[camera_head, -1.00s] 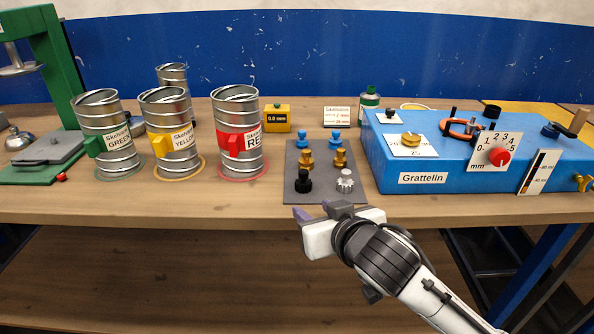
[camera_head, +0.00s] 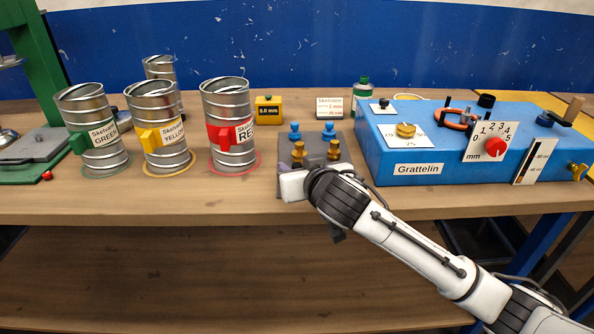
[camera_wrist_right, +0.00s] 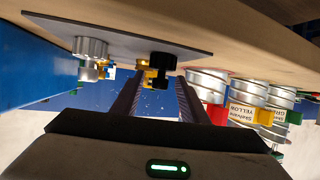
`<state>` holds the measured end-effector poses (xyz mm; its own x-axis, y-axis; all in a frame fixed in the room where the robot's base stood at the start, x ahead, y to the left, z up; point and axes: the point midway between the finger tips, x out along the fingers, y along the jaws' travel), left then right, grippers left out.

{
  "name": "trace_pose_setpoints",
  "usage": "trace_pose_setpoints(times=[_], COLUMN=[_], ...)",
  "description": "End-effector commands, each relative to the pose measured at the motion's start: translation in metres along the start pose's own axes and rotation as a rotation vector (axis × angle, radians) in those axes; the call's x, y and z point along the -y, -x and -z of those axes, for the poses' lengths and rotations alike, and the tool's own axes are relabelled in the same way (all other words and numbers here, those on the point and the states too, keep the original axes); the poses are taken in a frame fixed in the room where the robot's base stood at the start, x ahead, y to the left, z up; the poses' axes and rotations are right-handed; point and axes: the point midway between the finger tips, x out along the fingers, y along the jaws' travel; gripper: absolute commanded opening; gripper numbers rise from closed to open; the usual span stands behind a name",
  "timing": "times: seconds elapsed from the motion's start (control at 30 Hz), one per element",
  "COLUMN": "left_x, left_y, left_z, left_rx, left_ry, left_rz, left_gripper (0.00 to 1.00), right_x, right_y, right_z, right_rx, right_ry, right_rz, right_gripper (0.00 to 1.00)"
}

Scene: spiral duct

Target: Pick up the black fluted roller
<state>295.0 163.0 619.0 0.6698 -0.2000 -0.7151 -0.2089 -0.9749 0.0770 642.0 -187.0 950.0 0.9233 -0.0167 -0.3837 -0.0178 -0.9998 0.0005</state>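The black fluted roller (camera_wrist_right: 162,62) shows in the right wrist view, which is upside down. It stands on the dark grey mat (camera_wrist_right: 215,43), with a silver fluted roller (camera_wrist_right: 90,48) to its left there. My right gripper (camera_wrist_right: 160,78) is open, its two fingers on either side of the black roller in the picture. I cannot tell how deep the roller sits between them. In the head view my right gripper (camera_head: 298,166) is over the near part of the mat and hides the black and silver rollers. My left gripper is not in view.
Two brass pieces (camera_head: 333,150) and two blue pieces (camera_head: 329,131) stand farther back on the mat. The blue Grattelin box (camera_head: 440,172) is to the right. The RED can (camera_head: 226,100) and other labelled cans stand left.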

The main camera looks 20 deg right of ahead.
Motion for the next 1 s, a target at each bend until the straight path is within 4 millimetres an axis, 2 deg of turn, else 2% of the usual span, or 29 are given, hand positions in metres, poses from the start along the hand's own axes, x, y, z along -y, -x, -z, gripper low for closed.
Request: trace_pose_setpoints(times=[0.3, 0.53, 0.83, 1.0], left_x=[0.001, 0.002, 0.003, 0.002], left_y=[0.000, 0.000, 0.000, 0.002], left_z=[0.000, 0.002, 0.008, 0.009], left_rx=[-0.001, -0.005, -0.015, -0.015], left_ry=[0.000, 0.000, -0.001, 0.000], left_rz=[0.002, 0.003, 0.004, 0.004], left_gripper=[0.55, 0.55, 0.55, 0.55], right_x=[0.000, 0.000, 0.000, 0.000], right_y=[-0.006, -0.006, -0.005, 0.004], right_z=[0.000, 0.000, 0.003, 0.025], right_rx=[-0.001, -0.001, -0.002, -0.006], right_ry=[0.000, 0.000, 0.000, -0.002], right_rz=[0.002, 0.001, 0.001, 0.001], right_gripper=[0.40, 0.01, 0.00, 0.00])
